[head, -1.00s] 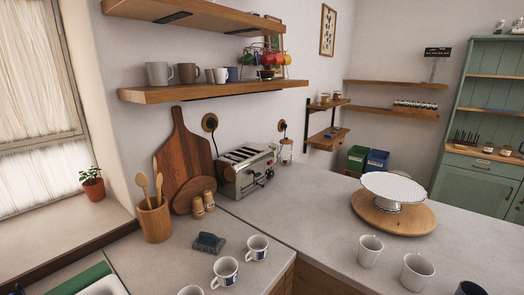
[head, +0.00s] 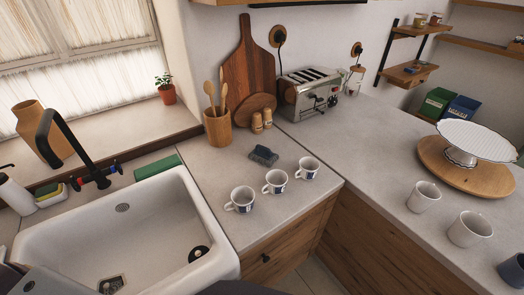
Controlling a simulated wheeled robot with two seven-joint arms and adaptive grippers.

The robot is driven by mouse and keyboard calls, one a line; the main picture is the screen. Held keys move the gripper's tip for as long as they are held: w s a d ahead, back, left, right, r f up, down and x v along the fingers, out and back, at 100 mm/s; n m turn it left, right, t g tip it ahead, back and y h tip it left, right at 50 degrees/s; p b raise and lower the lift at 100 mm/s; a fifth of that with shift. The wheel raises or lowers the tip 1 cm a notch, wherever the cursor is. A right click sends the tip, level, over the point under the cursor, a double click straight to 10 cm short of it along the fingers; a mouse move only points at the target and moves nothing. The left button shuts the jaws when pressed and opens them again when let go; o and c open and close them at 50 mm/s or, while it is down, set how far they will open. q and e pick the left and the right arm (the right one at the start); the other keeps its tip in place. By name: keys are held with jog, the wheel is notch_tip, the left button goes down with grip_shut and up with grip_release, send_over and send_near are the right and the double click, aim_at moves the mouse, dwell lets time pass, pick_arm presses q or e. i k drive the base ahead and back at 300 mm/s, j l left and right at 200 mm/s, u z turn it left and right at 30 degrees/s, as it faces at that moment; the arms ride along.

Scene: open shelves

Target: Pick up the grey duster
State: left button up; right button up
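A small dark grey-blue item (head: 263,155), which looks like the grey duster, lies on the countertop (head: 220,175) in the head view. It is in front of the wooden shakers (head: 262,121) and behind a row of white mugs (head: 274,182). Nothing covers it. Neither of my grippers shows in the head view, so I cannot see their state.
A white sink (head: 150,215) with a black tap (head: 65,150) is on the left. A toaster (head: 312,92) and utensil pot (head: 217,127) stand behind. A cake stand (head: 476,142) and loose mugs (head: 423,196) are on the right counter. Bare counter surrounds the item.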

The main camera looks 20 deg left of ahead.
aim_at(261, 154)
jog(key=l+u, duration=0.4)
jog(key=i+l+u, duration=0.1)
jog(key=u, duration=0.35)
jog(key=l+u, duration=0.4)
jog(key=k+l+u, duration=0.1)
jog(key=l+u, duration=0.2)
jog(key=u, duration=0.15)
jog(key=k+l+u, duration=0.15)
jog(key=u, duration=0.25)
jog(key=l, duration=0.1)
